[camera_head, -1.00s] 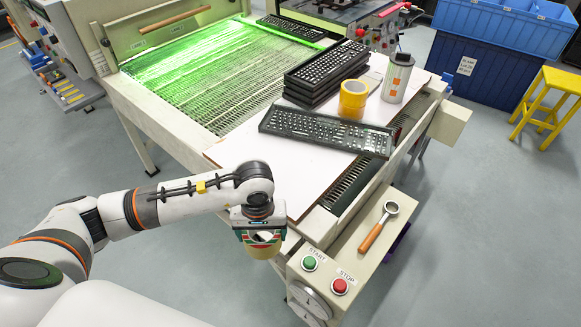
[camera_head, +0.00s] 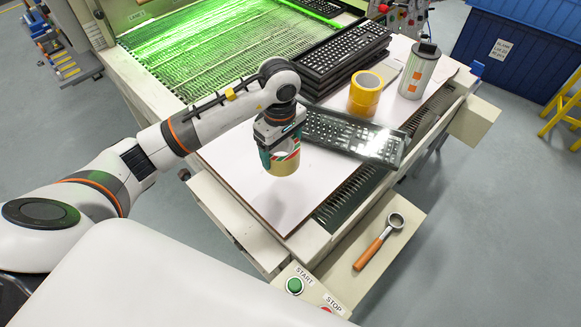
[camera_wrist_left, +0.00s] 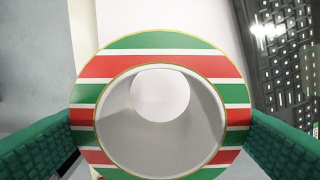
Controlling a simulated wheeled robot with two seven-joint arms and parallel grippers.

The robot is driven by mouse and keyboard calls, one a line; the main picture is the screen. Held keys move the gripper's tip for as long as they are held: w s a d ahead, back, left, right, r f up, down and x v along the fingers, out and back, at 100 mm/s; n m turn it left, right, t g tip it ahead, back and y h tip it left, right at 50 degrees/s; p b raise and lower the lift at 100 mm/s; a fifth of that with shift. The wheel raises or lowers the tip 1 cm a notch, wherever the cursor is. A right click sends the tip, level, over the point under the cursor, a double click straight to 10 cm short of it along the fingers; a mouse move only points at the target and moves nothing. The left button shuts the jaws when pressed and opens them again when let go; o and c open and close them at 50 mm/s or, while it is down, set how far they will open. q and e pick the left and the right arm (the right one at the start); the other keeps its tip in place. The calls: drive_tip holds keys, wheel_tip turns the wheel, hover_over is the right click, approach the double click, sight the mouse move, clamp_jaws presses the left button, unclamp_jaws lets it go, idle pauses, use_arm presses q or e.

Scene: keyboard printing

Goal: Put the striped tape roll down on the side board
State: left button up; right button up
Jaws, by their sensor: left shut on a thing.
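The striped tape roll (camera_head: 284,166) is in my left gripper (camera_head: 281,150). In the left wrist view the roll (camera_wrist_left: 160,41) shows its face with red, green and white stripes around an open centre, with a green finger pad on each side. My left gripper is shut on it, over the white side board (camera_head: 230,165) near its front left part. I cannot tell for sure whether the roll touches the board. My right gripper is not in view.
A black keyboard (camera_head: 345,133) lies close right of the roll. Behind it are stacked keyboards (camera_head: 338,55), a yellow tape roll (camera_head: 365,92) and a grey canister (camera_head: 419,70). A wooden-handled loupe (camera_head: 378,242) lies on the front ledge. The board's front is clear.

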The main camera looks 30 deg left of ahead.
use_arm(q)
drive_tip(key=f, duration=0.1)
drive_tip(key=f+p, duration=0.1)
drive_tip(key=f, duration=0.1)
drive_tip(key=s+f, duration=0.1)
drive_tip(key=f, duration=0.1)
drive_tip(key=shift+f, duration=0.25)
wheel_tip(320, 180, down, 3)
drive_tip(key=shift+w+f+p, duration=0.15)
drive_tip(key=shift+p, duration=0.45)
drive_tip(key=shift+f, duration=0.35)
drive_tip(key=o, duration=0.6)
drive_tip(key=shift+f, duration=0.1)
drive_tip(key=o, duration=0.4)
drive_tip(key=shift+c, duration=0.2)
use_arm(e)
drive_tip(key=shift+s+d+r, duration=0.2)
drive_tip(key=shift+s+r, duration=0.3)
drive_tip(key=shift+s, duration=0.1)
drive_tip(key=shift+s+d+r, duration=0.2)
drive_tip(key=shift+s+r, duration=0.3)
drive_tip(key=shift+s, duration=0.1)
